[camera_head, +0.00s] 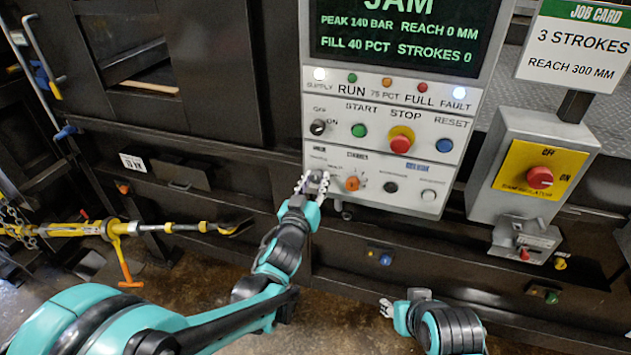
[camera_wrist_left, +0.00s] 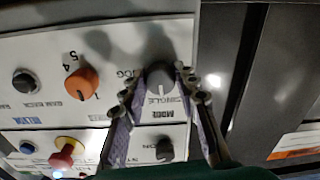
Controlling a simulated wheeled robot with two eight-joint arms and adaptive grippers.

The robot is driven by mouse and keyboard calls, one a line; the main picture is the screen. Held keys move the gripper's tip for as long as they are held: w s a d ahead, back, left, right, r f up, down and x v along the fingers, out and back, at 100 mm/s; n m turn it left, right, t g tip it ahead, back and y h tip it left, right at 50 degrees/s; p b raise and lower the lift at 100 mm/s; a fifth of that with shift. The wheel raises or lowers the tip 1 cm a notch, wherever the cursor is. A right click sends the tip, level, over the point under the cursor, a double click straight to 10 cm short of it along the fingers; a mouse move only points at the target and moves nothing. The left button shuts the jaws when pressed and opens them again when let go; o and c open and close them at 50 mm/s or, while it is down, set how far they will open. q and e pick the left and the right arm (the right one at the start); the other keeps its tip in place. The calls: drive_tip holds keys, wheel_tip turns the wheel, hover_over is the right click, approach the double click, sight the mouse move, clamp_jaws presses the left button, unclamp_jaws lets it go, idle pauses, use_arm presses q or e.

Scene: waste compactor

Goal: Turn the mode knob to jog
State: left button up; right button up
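The mode knob (camera_wrist_left: 160,78) is a grey round knob on the pale control panel, upside down in the left wrist view. The words SINGLE and MODE are printed beside it, and JOG stands to its left. A light mark on the knob appears to face SINGLE. My left gripper (camera_wrist_left: 164,78) has its two purple-padded fingers on either side of the knob, closed in on it. In the head view the left gripper (camera_head: 313,183) is at the panel's lower left corner and mostly hides the knob. My right gripper (camera_head: 386,307) is low, away from the panel; its fingers are unclear.
An orange selector knob (camera_head: 352,183) is close to the right of my left gripper. The red stop button (camera_head: 400,144) and green start button (camera_head: 359,130) are above. A screen (camera_head: 398,30) reads JAM. A red isolator (camera_head: 540,177) is at the right.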

use_arm(q)
clamp_jaws()
drive_tip(key=shift+m, duration=0.4)
drive_tip(key=m+b, duration=0.1)
drive_tip(key=m, duration=0.2)
drive_tip(key=shift+m, duration=0.3)
drive_tip(key=m, duration=0.3)
drive_tip(key=shift+m+b, duration=0.35)
drive_tip(key=shift+m, duration=0.05)
drive_tip(key=m, duration=0.5)
drive_tip(key=shift+b, duration=0.3)
drive_tip(key=shift+a+m+h, duration=0.1)
drive_tip(key=shift+m+h, duration=0.2)
drive_tip(key=shift+m, duration=2.2)
